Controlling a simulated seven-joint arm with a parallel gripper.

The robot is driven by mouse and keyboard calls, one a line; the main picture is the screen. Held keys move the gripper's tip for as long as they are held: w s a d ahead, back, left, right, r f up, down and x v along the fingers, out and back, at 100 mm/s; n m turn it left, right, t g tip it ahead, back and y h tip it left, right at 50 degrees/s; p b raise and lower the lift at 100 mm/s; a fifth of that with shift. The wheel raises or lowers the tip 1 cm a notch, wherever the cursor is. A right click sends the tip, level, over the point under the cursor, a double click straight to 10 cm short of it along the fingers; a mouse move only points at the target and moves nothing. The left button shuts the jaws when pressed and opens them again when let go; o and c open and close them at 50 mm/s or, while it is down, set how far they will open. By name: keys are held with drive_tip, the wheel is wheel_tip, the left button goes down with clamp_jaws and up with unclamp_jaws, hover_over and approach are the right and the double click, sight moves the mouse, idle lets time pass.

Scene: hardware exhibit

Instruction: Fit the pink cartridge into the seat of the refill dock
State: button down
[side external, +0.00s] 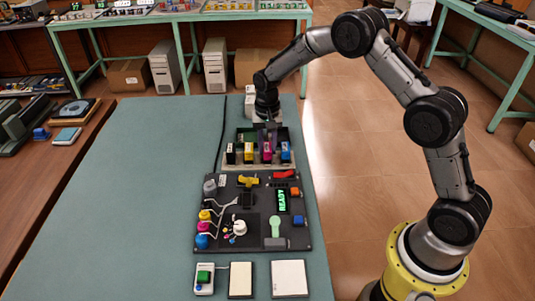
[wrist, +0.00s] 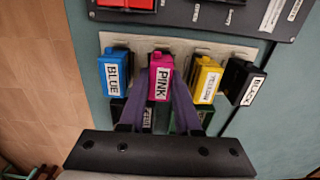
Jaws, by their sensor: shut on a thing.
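The pink cartridge (wrist: 160,78) has a white PINK label. It stands in a row between the blue cartridge (wrist: 117,72) and the yellow cartridge (wrist: 206,80), at a pale strip (wrist: 235,50). It also shows in the side view (side external: 267,152). My gripper (wrist: 159,88) is shut on it, a purple finger on each side. In the side view my gripper (side external: 268,136) points down behind the row. I cannot tell whether the cartridge is raised off its place. A dark panel (side external: 225,247) with a green-lit display lies in front; I cannot single out the dock's seat.
The black cartridge (wrist: 240,80) ends the row. Dark bins (side external: 246,135) stand close behind it. The left part of the green table (side external: 120,210) is clear.

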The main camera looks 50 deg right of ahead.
sight(268, 147)
drive_tip(key=shift+r, duration=3.3)
drive_tip(key=c, duration=1.3)
unclamp_jaws()
clamp_jaws()
drive_tip(key=shift+s+f+m, duration=0.15)
drive_tip(key=shift+f+m, duration=0.05)
drive_tip(key=shift+m, duration=0.2)
drive_tip(key=s+a+r, duration=0.1)
drive_tip(key=s+a, duration=0.2)
drive_tip(key=a, duration=0.5)
drive_tip(key=s+a+r, duration=0.1)
drive_tip(key=s+a, duration=0.3)
drive_tip(key=a, duration=0.4)
drive_tip(key=shift+n, duration=0.4)
drive_tip(key=shift+w+d+f, duration=0.1)
drive_tip(key=shift+d+f, duration=0.05)
drive_tip(key=shift+f, duration=1.5)
drive_tip(key=shift+w+d+f, duration=0.1)
drive_tip(key=shift+f, duration=1.5)
